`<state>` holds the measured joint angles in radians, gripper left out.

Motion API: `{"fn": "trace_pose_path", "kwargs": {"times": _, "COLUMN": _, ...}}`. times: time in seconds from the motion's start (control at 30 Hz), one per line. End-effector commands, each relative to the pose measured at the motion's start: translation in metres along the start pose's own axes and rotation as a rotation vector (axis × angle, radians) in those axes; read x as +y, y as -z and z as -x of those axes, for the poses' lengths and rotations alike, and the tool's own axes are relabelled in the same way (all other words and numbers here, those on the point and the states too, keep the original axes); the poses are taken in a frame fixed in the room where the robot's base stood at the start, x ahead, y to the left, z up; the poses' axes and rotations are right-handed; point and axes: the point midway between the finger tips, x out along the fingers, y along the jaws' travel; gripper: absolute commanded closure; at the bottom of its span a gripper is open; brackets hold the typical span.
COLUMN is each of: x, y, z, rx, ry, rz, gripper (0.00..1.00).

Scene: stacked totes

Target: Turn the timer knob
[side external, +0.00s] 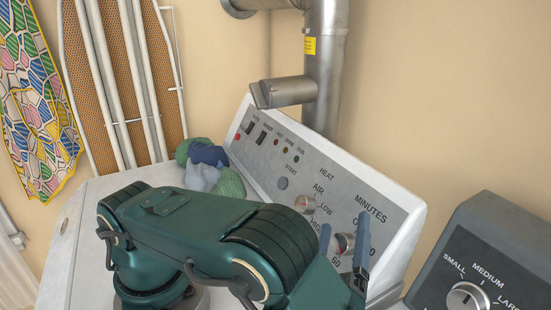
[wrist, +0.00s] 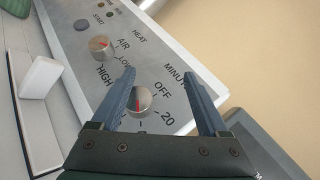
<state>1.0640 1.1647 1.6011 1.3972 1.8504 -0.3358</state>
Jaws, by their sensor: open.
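The timer knob (side external: 344,243) is a round silver knob with a red mark on the sloped control panel, beside the printed words MINUTES, OFF and 60. It also shows in the wrist view (wrist: 140,100), close to OFF and 20. My gripper (side external: 345,222) is open, with one blue finger on each side of the knob as seen from the side. In the wrist view my gripper (wrist: 158,76) has the knob between its fingers, nearer the left one. I cannot tell whether a finger touches it.
A second silver knob, the heat knob (side external: 305,204), sits further up the panel (side external: 397,195); it shows in the wrist view (wrist: 101,47). Rolled cloths (side external: 205,165) lie on the machine top. A grey box (side external: 490,245) with a size dial stands at right. A metal pipe (side external: 326,60) rises behind.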

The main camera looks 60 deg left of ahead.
Motion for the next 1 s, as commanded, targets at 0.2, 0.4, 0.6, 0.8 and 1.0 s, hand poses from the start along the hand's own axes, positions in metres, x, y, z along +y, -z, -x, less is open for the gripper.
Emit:
{"fn": "trace_pose_path", "kwargs": {"times": 0.2, "x": 0.007, "y": -0.025, "z": -0.017, "rx": -0.001, "ry": -0.001, "rz": -0.002, "gripper": 0.22}}
{"fn": "trace_pose_path", "kwargs": {"times": 0.4, "x": 0.016, "y": -0.049, "z": -0.033, "rx": -0.002, "ry": -0.002, "rz": -0.003, "gripper": 0.22}}
{"fn": "trace_pose_path", "kwargs": {"times": 0.6, "x": 0.025, "y": -0.074, "z": -0.051, "rx": -0.002, "ry": -0.003, "rz": -0.001, "gripper": 0.22}}
{"fn": "trace_pose_path", "kwargs": {"times": 0.8, "x": 0.033, "y": -0.095, "z": -0.066, "rx": -0.002, "ry": -0.002, "rz": -0.001, "gripper": 0.22}}
{"fn": "trace_pose_path", "kwargs": {"times": 1.0, "x": 0.037, "y": -0.106, "z": -0.074, "rx": -0.001, "ry": 0.000, "rz": 0.001, "gripper": 0.22}}
